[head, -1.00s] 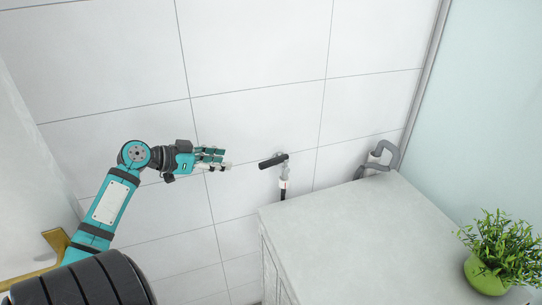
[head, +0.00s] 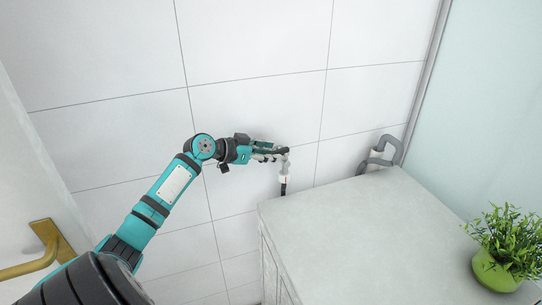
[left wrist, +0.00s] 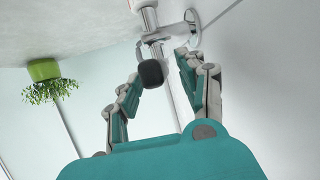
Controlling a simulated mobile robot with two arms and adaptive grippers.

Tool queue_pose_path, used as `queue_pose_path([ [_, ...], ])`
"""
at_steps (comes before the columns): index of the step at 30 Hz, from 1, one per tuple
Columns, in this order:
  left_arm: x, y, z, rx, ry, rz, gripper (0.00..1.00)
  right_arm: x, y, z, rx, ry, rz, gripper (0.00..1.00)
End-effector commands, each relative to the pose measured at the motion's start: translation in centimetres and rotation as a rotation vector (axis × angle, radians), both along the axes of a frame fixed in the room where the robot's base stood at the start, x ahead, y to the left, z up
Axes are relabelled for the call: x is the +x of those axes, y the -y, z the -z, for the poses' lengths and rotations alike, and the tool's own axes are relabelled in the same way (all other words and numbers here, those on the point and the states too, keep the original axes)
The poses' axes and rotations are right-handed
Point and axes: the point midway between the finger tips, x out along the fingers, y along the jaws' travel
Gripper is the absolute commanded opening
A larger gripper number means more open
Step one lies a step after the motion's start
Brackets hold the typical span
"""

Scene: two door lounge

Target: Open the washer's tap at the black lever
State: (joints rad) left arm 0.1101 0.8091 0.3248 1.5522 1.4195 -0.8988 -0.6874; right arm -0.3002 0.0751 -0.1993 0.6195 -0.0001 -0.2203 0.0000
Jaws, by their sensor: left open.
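The tap's black lever (left wrist: 151,74) shows end-on in the left wrist view, between the two fingers of my left gripper (left wrist: 157,85). The chrome tap body (left wrist: 165,33) joins the wall just beyond the fingertips. In the head view my left gripper (head: 268,150) reaches the tap from the left and covers most of the lever. The tap's lower part (head: 283,180) shows below it, beside the washer's top (head: 350,225). My right gripper is out of view.
A grey bent hose (head: 383,152) stands at the washer's back edge by the wall. A potted plant (head: 497,262) sits on the right. A brass handle (head: 45,255) is at the lower left. The tiled wall lies close behind the tap.

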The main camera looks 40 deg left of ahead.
Motion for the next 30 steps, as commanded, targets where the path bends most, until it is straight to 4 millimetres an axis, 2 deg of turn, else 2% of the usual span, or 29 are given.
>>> queue_pose_path([
  [4,0.69,0.23,0.25,0.001,0.001,0.0,0.4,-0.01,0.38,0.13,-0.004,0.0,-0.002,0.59],
  [12,0.74,0.26,0.32,0.001,-0.001,0.0,0.4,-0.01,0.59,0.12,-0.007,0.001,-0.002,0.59],
  [21,0.72,0.25,0.31,0.001,-0.001,0.0,0.01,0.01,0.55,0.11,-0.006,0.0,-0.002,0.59],
  [30,0.71,0.23,0.31,0.001,-0.001,0.0,0.0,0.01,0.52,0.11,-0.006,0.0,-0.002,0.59],
])
